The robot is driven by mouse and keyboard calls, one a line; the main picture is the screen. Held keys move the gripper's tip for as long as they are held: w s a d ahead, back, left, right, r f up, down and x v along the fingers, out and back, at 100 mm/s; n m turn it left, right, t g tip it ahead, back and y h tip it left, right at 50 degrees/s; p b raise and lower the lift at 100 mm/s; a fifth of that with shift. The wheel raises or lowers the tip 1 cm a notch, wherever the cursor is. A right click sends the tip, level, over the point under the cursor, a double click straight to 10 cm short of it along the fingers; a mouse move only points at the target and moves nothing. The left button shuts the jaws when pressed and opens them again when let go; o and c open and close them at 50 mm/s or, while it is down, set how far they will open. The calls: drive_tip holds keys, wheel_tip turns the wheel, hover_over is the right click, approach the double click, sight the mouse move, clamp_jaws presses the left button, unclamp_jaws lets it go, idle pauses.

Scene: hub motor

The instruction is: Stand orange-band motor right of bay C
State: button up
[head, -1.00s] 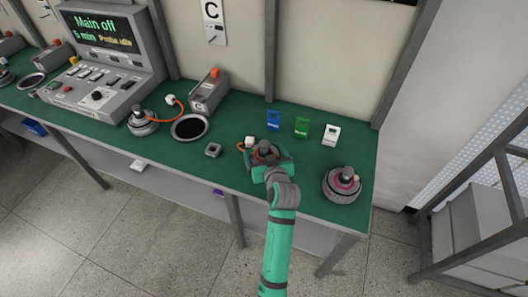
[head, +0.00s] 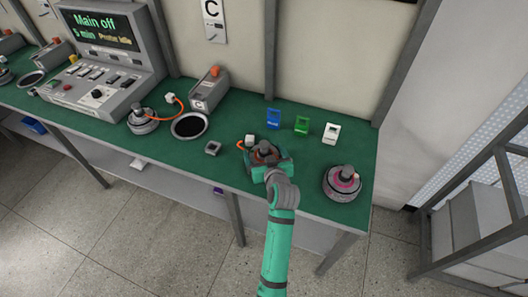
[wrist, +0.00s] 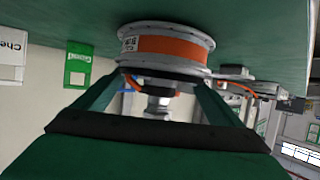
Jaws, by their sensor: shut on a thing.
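The orange-band motor (wrist: 168,45) is a grey round hub with an orange band and a shaft, base towards the green bench in the wrist view. In the head view its top (head: 264,149) shows between my fingers, with an orange lead and white plug (head: 249,140) at its left. My gripper (head: 266,162) is shut on it, a finger on each side. The motor looks upright at the bench surface; I cannot tell whether it touches. Bay C has its sign (head: 213,20) on the wall, a grey box (head: 209,90) and a black round pad (head: 190,126), left of the motor.
A pink-band motor (head: 342,183) stands to the right, near the bench's right end. Blue (head: 273,119), green (head: 301,125) and white (head: 331,134) tags stand behind. A small grey block (head: 213,148) lies left. Another motor (head: 143,122) stands left of the pad.

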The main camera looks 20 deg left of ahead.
drive_tip(key=o, duration=1.9)
drive_tip(key=shift+r, duration=0.2)
drive_tip(key=shift+c, duration=0.2)
drive_tip(key=shift+f, duration=0.3)
drive_tip(key=v, duration=1.1)
drive_tip(key=shift+r, duration=0.2)
drive_tip(key=shift+w, duration=0.1)
